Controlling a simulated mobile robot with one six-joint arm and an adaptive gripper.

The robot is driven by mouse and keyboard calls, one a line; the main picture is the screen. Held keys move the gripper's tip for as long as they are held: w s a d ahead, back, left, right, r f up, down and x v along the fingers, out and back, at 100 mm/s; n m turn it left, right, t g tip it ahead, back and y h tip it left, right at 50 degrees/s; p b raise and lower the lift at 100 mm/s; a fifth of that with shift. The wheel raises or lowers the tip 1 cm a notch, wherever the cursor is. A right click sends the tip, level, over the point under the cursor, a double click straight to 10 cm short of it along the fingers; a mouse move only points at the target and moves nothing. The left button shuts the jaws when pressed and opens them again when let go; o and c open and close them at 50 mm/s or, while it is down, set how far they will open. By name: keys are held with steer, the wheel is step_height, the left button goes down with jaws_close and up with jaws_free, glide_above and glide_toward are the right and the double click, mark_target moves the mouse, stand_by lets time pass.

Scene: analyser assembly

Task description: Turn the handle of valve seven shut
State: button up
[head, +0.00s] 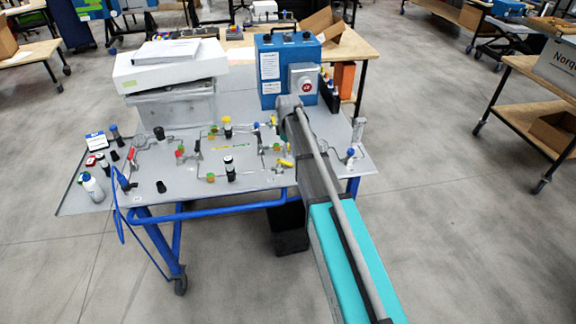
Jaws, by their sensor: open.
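A grey panel (130,204) on a blue-framed cart carries several small valves with coloured handles joined by thin tubing. They include a red-handled valve (131,155) at the left, a yellow-topped valve (228,121) near the middle, a yellow handle (285,163) beside my arm and a blue-topped fitting (350,153) at the right. No number is legible, so I cannot tell which is valve seven. My arm crosses the panel's right side and hides part of it. My gripper is not visible; no fingers show.
A blue box (270,65) with a red button stands at the panel's back right. A white case (170,66) stands at the back left. A white bottle (92,187) stands at the left end. A bench (530,90) is far right; the floor between is clear.

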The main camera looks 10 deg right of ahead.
mark_target(288, 163)
steer(key=shift+f+b, duration=2.45)
steer(key=shift+f, duration=0.25)
jaws_close()
